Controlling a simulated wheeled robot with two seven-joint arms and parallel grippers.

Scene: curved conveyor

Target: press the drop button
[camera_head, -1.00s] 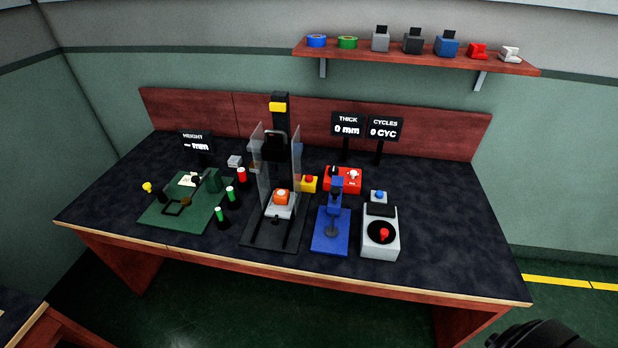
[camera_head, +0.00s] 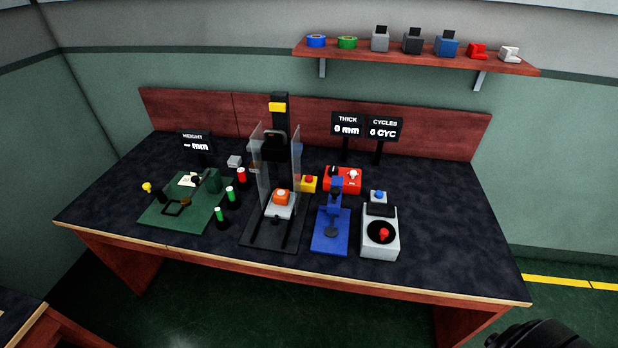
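No button carries a readable drop label. A yellow box with a red button (camera_head: 309,181) stands right beside a black tower (camera_head: 281,120) with clear side panels, where an orange block (camera_head: 281,197) sits on a light grey base. A blue button (camera_head: 379,195) is at the back of a grey-white machine (camera_head: 380,246), which also has a red knob (camera_head: 384,233) on a black disc. Neither gripper shows. A dark rounded part at the lower right corner seems to be my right arm, apart from the bench.
The dark bench top (camera_head: 450,240) is clear at its right end. A blue press (camera_head: 330,238), a red box (camera_head: 343,179) and a green plate with a fixture (camera_head: 175,217) stand on it. Display signs stand behind, and a wall shelf (camera_head: 400,55) holds small items.

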